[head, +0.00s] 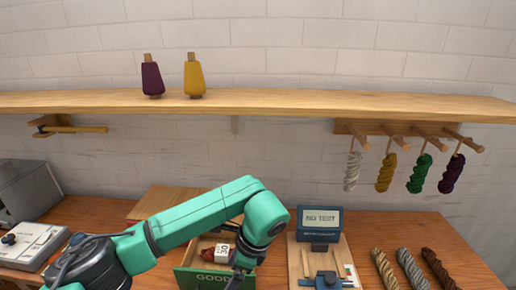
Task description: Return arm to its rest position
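My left arm, green with dark joints, comes in from the left and bends down at its elbow. My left gripper (236,280) is a dark shape at the bottom of the head view, in front of the right side of a green-fronted box (196,279). It is small and cut by the picture's lower edge, so whether it is open or shut cannot be told. A red skein with a white label (218,252) lies in the box, partly behind the arm. My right gripper is not in view.
A dark display (320,218) stands behind a wooden board (297,262) with a blue fixture. Several skeins (411,268) lie at right; others hang from pegs (434,172). A shelf (300,103) holds two cones (194,78). A grey device (32,243) stands at left.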

